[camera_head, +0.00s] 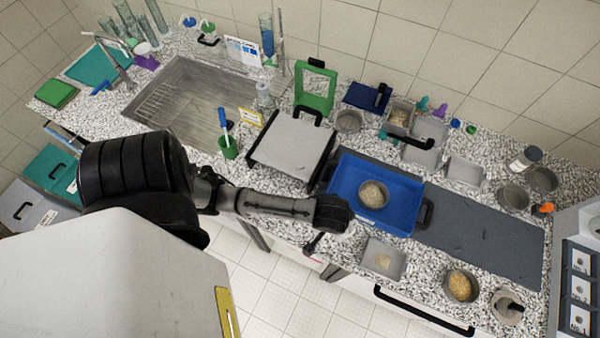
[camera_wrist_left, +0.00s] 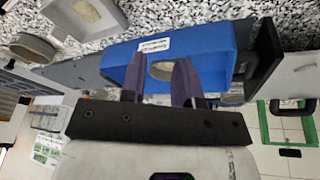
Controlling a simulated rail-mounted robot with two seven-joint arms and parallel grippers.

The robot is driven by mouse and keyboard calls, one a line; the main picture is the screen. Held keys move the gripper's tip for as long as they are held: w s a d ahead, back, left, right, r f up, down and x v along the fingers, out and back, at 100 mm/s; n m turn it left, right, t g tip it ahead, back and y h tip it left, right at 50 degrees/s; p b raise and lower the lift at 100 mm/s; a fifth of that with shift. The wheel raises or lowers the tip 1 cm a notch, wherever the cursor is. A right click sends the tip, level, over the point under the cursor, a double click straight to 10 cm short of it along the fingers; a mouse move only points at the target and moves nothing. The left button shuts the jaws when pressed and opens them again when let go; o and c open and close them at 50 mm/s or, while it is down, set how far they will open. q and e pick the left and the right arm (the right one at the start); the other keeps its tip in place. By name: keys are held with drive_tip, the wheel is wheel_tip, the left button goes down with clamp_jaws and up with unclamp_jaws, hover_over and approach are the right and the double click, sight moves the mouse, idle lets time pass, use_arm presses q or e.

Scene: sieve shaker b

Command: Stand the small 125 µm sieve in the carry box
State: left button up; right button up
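A blue box (camera_head: 400,222) with black handles and a white label on its front wall stands on the counter. It also shows in the left wrist view (camera_wrist_left: 200,45). A round grey vessel (camera_head: 373,194) with tan grains sits inside it. Other round sieve-like vessels are one behind the box (camera_head: 348,120) and two at the right (camera_head: 513,197) (camera_head: 542,180). No size marking is readable, so I cannot tell which is the 125 µm sieve. My left gripper (camera_wrist_left: 160,58) is open and empty, its fingers apart before the blue box. My right gripper is out of view.
A grey-topped case (camera_head: 290,145) stands left of the box, near a green frame (camera_head: 315,90). A dark mat (camera_head: 480,235) lies to the right. Along the front edge are a square tray (camera_head: 383,260) and a grain-filled bowl (camera_head: 460,286). A panelled machine (camera_head: 580,270) stands far right.

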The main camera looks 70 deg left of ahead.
use_arm(q)
drive_tip(key=s+a+r+m, duration=0.1)
drive_tip(key=s+r+m, duration=0.2)
drive_tip(key=s, duration=0.8)
drive_tip(key=shift+s+r+m, duration=0.4)
drive_tip(key=shift+m, duration=0.6)
idle(0.3)
